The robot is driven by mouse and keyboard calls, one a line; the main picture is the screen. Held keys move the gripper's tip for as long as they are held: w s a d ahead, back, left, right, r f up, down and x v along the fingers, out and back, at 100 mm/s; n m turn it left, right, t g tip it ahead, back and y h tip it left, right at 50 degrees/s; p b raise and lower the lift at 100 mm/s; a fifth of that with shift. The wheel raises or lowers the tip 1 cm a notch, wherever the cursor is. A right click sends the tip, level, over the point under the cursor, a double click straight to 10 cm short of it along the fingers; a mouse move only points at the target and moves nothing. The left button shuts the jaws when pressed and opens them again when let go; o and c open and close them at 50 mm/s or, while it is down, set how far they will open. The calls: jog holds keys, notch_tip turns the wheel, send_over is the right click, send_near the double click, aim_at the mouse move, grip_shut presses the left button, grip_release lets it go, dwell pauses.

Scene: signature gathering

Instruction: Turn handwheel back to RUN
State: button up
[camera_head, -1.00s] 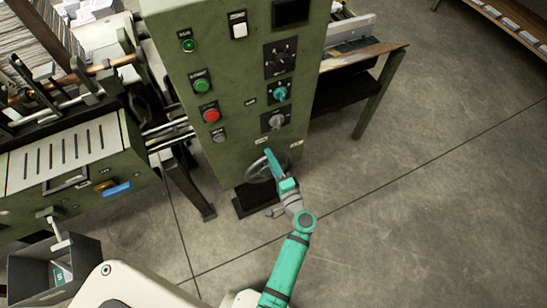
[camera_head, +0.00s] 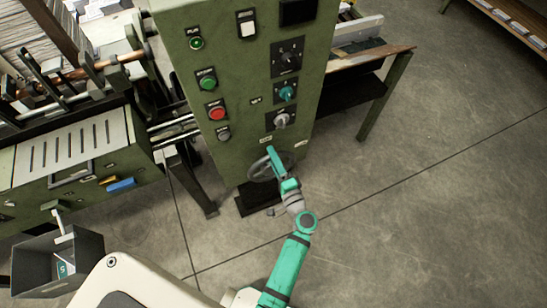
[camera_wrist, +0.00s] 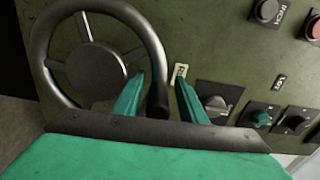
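The grey spoked handwheel (camera_head: 257,170) sits low on the front of the green machine cabinet (camera_head: 238,160). In the wrist view its rim (camera_wrist: 41,45) and hub (camera_wrist: 96,70) fill the left side. Its dark handle knob (camera_wrist: 157,101) stands at the rim's lower right. My gripper (camera_wrist: 159,78) is open, with one teal finger on each side of the knob; I cannot tell whether either touches it. In the head view my gripper (camera_head: 273,156) overlaps the wheel's upper right. A small pale label plate (camera_wrist: 180,72) is beside the wheel; its text is unreadable.
Above the wheel are a grey knob (camera_head: 281,121), a teal knob (camera_head: 287,93), a red button (camera_head: 217,114) and a green button (camera_head: 207,84). A grey bin (camera_head: 85,250) stands at lower left. The floor (camera_head: 440,200) to the right is clear.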

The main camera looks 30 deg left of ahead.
jog(key=v, duration=1.1)
dwell(0.3)
jog(key=s+d+f+h, duration=0.4)
jog(key=s+h, duration=0.1)
jog(key=s, duration=0.2)
jog(key=s+d+f+h, duration=0.4)
jog(key=s+h, duration=0.1)
jog(key=s, duration=0.1)
jog(key=s+d+r+n+t+h, duration=0.2)
jog(key=s+r, duration=0.3)
jog(key=r, duration=0.4)
jog(key=s+d+r+n+t+h, duration=0.1)
jog(key=s+d+r+n, duration=0.2)
jog(key=r, duration=0.7)
jog(key=s+n, duration=0.2)
jog(key=shift+s+n+t+h, duration=0.25)
jog(key=shift+n+t+h, duration=0.05)
jog(key=shift+t+h, duration=0.1)
